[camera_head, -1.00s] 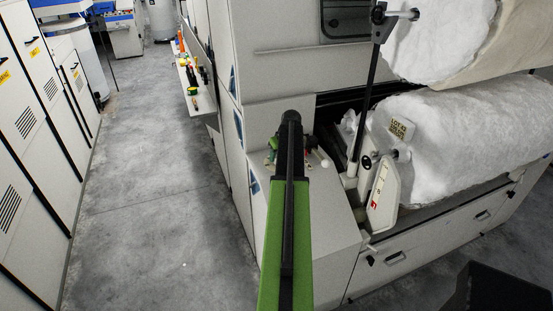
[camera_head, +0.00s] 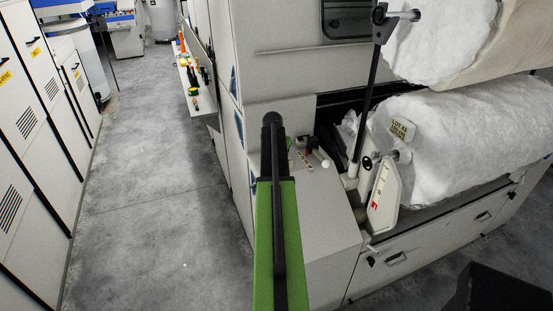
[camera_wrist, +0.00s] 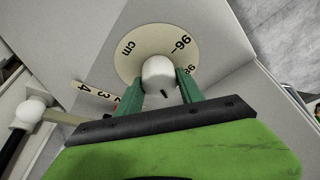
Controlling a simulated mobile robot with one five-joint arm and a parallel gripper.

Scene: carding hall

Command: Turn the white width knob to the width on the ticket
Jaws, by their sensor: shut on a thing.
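The white width knob (camera_wrist: 159,72) is in the upper middle of the wrist view, with a small dark mark on its lower edge. In the head view my arm hides the knob and the fingers. A ticket (camera_head: 402,129) with small dark print lies on the lower white roll; I cannot read its width.
A white ball-ended lever (camera_wrist: 33,109) stands left of the knob, beside a numbered strip (camera_wrist: 95,94). The machine's sloping panel (camera_head: 320,205) surrounds them. A shelf of tools (camera_head: 190,85) hangs at the back. The aisle floor (camera_head: 150,190) on the left is clear.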

